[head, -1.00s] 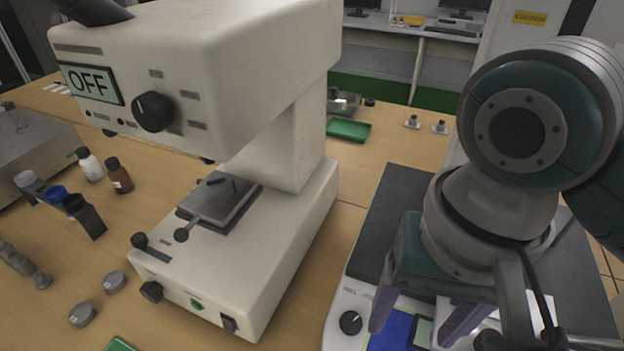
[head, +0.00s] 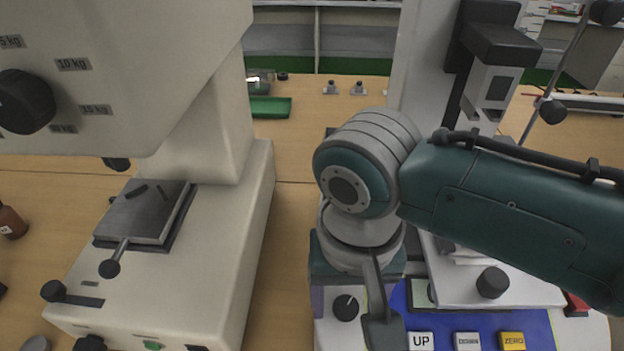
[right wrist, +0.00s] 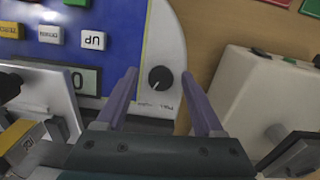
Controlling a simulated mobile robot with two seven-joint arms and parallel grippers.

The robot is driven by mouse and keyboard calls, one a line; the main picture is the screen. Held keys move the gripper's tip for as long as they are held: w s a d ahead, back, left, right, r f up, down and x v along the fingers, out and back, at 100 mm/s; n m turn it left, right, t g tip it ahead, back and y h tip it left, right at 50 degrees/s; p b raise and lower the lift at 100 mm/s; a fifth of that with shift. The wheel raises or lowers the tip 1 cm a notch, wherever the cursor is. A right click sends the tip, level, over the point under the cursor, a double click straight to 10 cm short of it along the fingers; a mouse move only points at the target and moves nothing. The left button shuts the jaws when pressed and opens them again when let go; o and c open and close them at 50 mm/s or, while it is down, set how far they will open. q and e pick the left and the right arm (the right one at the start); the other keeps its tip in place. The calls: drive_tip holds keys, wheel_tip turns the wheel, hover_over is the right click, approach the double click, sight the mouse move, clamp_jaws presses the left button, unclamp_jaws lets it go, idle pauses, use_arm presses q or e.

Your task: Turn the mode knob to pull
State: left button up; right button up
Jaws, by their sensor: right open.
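The mode knob (head: 346,307) is a small black dial with a white pointer line, on the pale left edge of the blue-panelled tester (head: 400,305). It also shows in the right wrist view (right wrist: 160,77), with small lettering around it too blurred to read. My right gripper (right wrist: 159,84) is open, with its purple fingers on either side of the knob and a gap to each. In the head view my right gripper (head: 352,295) hangs over the knob, and its wrist hides part of the panel. I cannot tell the fingertips' height above the panel. My left gripper is out of view.
A large cream machine (head: 215,240) with a metal plate stands close on the left. UP (head: 421,341), DOWN and ZERO buttons lie right of the knob. The tester's column and another black knob (head: 492,283) are at the right. A green tray (head: 270,107) is behind.

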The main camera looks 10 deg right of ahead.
drive_tip(key=shift+f, duration=0.15)
drive_tip(key=shift+c, duration=0.3)
clamp_jaws()
